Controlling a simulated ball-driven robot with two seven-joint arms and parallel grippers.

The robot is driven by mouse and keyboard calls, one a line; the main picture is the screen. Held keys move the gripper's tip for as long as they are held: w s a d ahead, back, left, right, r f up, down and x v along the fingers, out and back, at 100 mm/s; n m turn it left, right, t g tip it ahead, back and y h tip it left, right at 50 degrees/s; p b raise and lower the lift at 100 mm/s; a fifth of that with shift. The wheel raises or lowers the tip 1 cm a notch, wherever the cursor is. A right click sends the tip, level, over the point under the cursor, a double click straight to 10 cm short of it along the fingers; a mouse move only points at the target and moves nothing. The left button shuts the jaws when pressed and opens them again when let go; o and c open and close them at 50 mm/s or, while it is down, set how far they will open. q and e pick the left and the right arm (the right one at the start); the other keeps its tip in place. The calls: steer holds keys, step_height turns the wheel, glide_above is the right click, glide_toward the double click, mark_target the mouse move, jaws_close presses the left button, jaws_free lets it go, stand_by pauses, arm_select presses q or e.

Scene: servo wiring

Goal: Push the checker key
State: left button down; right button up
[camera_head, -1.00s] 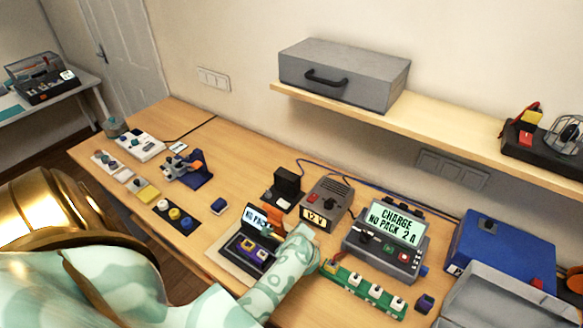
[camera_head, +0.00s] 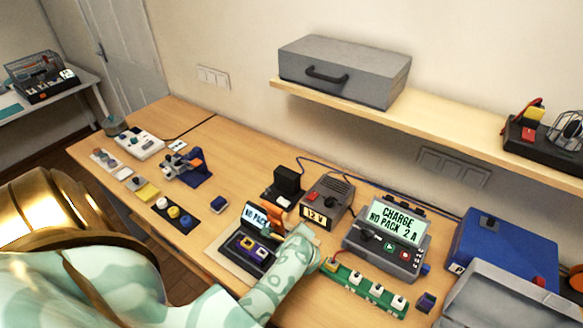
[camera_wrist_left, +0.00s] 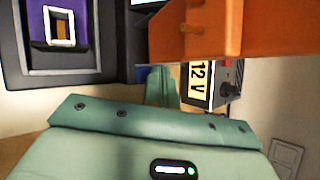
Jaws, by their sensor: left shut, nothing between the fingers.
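The fingers fill the upper right of the left wrist view (camera_wrist_left: 195,35). Contact with the checker cannot be made out. My right gripper is out of view.
A 12 V supply (camera_head: 336,193) stands behind the checker. A charger (camera_head: 384,252) reading "CHARGE NO PACK 2 A" and a green board (camera_head: 345,279) lie to the right. A blue case (camera_head: 510,250) is further right.

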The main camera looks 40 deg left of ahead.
arm_select(q)
steer(key=shift+r+p, duration=0.75)
steer(key=shift+r, duration=0.2)
steer(key=shift+r, duration=0.1)
